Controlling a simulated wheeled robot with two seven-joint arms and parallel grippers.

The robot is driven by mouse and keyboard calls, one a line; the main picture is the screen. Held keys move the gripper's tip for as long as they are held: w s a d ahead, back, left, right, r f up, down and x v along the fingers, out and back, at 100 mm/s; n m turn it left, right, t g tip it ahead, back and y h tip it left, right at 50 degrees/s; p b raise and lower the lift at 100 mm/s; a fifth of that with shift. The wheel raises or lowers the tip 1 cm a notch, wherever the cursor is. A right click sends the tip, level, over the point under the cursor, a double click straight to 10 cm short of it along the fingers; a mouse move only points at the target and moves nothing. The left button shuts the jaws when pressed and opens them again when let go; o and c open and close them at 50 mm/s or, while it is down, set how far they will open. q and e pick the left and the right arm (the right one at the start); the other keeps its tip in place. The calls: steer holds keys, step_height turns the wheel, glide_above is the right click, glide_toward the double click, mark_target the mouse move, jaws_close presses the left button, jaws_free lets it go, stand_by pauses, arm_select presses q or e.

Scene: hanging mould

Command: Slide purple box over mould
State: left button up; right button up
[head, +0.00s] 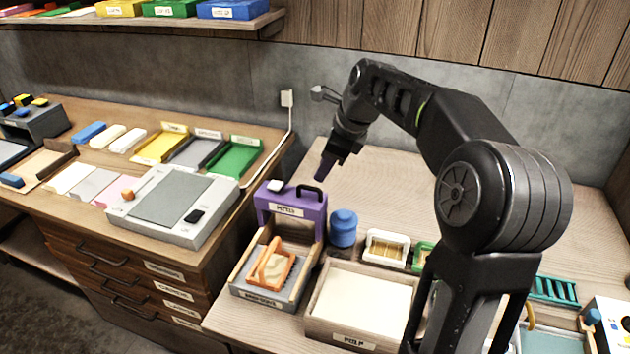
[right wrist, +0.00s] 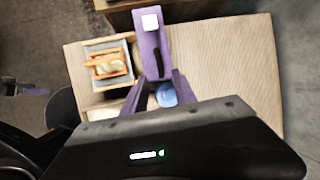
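The purple box (head: 291,208), with a dark handle and a white label, stands upright at the back end of a wooden tray (head: 238,272). In that tray lies an orange mould (head: 291,272) with a beige filling, in front of the box. My right gripper (head: 323,168) is above and just behind the box's handle, apart from it. In the right wrist view the box (right wrist: 152,50) is seen from above, beyond the spread, empty fingers of my right gripper (right wrist: 160,90). The mould (right wrist: 108,65) is left of it. My left gripper (right wrist: 25,89) shows small at the left edge there; its opening is unclear.
A blue round container (head: 343,228) stands close right of the box. A tray of white pulp (head: 312,326) is right of the mould tray. A grey device (head: 168,207) sits on the left bench. The table behind the box is clear.

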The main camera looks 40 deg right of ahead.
mark_target(315, 189)
steer(key=x, duration=0.7)
steer(key=shift+f, duration=0.15)
jaws_close()
stand_by(1.2)
